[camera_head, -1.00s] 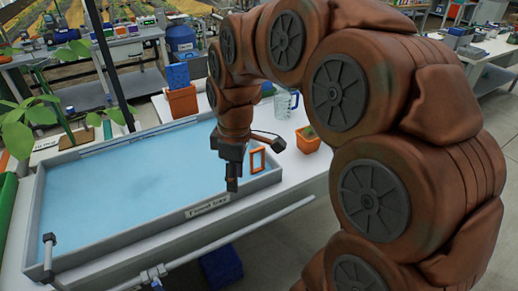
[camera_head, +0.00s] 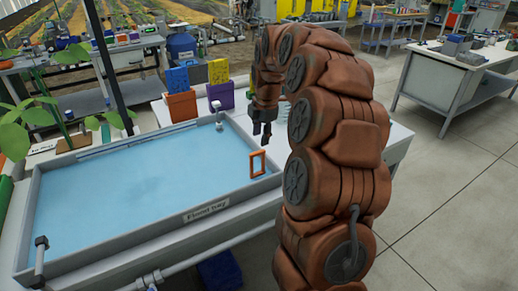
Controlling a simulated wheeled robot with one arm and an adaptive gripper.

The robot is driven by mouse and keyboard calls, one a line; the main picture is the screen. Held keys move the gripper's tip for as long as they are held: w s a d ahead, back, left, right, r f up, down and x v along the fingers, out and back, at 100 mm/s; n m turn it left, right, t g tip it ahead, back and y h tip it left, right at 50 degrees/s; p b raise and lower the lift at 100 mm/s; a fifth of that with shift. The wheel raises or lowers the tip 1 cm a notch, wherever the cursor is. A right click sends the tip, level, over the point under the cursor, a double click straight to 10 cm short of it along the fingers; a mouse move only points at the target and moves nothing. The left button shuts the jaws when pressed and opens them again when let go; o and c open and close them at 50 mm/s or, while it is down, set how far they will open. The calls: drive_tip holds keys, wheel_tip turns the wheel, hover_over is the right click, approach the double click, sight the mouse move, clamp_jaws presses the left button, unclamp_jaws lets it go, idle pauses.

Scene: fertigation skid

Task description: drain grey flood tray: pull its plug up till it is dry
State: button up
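The grey flood tray (camera_head: 150,238) stands on the bench at left centre, labelled "Flood tray", with blue water across its floor. An upright orange rectangular loop (camera_head: 257,163), which looks like the plug's handle, stands in the tray's right end; the plug below it cannot be made out. My gripper (camera_head: 262,140) points down, above and slightly right of the loop in the picture, apart from it. Its dark fingers look parted with nothing between them, though they are small in view.
A white fitting (camera_head: 217,116) stands at the tray's back right corner, and a grey pipe fitting (camera_head: 40,252) at the front left. Orange (camera_head: 181,106) and purple (camera_head: 219,96) containers stand behind the tray. Leafy plants (camera_head: 20,130) are at left. Floor at right is clear.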

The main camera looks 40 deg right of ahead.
sight(259, 153)
drive_tip(key=f, duration=0.3)
drive_tip(key=w+f+p, duration=0.1)
drive_tip(key=f, duration=0.2)
drive_tip(key=shift+w+f, duration=0.15)
drive_tip(key=shift+f, duration=0.1)
clamp_jaws()
idle(0.4)
